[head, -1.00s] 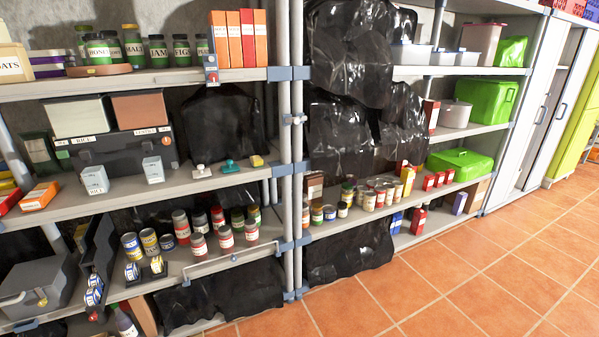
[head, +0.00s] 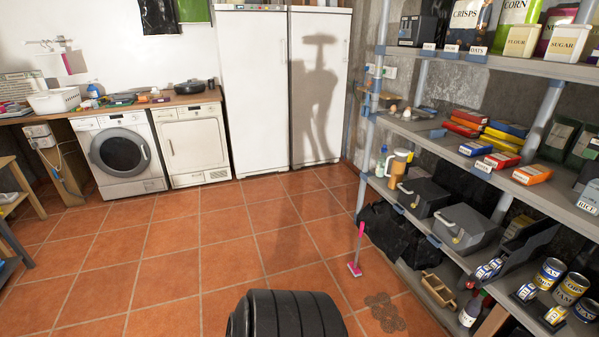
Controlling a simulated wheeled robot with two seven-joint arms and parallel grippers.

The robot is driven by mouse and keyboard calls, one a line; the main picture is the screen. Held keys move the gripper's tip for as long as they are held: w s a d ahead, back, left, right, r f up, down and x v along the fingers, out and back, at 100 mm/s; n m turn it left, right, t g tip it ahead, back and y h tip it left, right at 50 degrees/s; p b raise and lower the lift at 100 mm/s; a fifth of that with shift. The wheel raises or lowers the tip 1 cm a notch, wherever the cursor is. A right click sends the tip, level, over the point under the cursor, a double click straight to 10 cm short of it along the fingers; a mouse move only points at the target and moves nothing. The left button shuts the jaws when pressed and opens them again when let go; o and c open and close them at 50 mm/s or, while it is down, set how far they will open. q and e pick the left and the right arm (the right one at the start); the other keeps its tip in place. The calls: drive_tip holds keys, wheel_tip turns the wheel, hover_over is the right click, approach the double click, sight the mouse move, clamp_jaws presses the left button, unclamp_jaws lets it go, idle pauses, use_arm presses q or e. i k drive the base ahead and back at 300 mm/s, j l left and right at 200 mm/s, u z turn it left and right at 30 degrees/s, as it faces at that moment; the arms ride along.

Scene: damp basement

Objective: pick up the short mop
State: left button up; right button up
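A short mop with a pink handle (head: 360,240) and a pink and white head (head: 354,269) stands upright on the tiled floor in the head view. It is right of the picture's middle, close beside the lower end of the shelving. Nothing visible is holding it. Neither of my grippers shows in the head view. A black ribbed part at the bottom middle seems to be mine.
Shelving (head: 366,150) with boxes, tins and grey cases fills the right side. A washing machine (head: 122,151), a dryer (head: 193,142) and tall white cabinets (head: 250,90) stand at the back. The tiled floor (head: 220,240) in the middle is clear.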

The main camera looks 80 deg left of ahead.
sight(353, 266)
drive_tip(key=u, duration=2.05)
drive_tip(key=z, duration=1.2)
drive_tip(key=u, duration=1.2)
drive_tip(key=i+j+z, duration=0.15)
drive_tip(key=i, duration=0.25)
drive_tip(key=i+j+z, duration=0.15)
drive_tip(key=i, duration=0.25)
drive_tip(key=i+j+z, duration=0.15)
drive_tip(key=i, duration=0.25)
